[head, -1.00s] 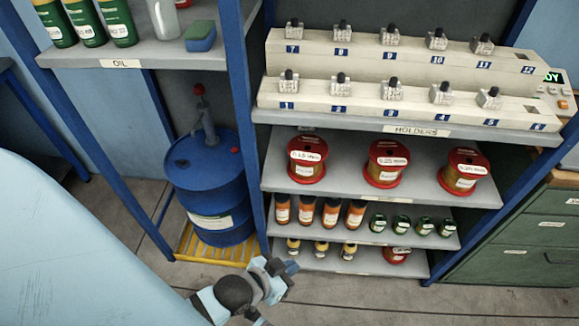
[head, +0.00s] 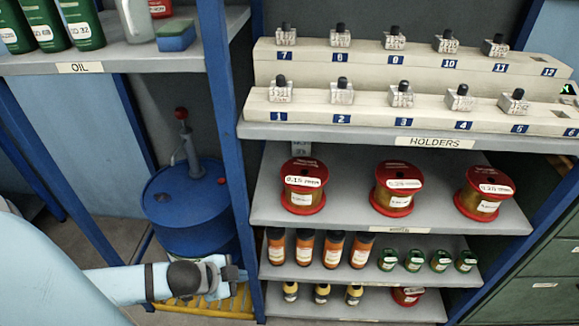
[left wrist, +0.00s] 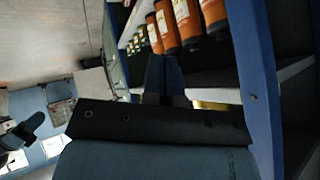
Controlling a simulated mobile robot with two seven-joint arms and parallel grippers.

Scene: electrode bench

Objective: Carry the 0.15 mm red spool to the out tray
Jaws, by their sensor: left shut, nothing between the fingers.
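The 0.15 mm red spool (head: 303,198) stands upright at the left end of the shelf under the holders. It has red flanges, a copper-coloured winding and a white label. Two similar red spools, a middle one (head: 394,199) and a right one (head: 484,203), stand to its right. My left gripper (head: 238,273) is below and left of the spool, beside the blue shelf post, apart from the spool. Its fingers (left wrist: 163,75) are together and empty in the left wrist view. My right gripper is not in view. I see no out tray.
A blue shelf post (head: 233,150) stands between the gripper and the spool; it also shows in the left wrist view (left wrist: 258,80). Orange bottles (head: 305,248) and green jars (head: 414,261) fill the lower shelf. A blue drum (head: 186,215) stands left. Floor shows at far left.

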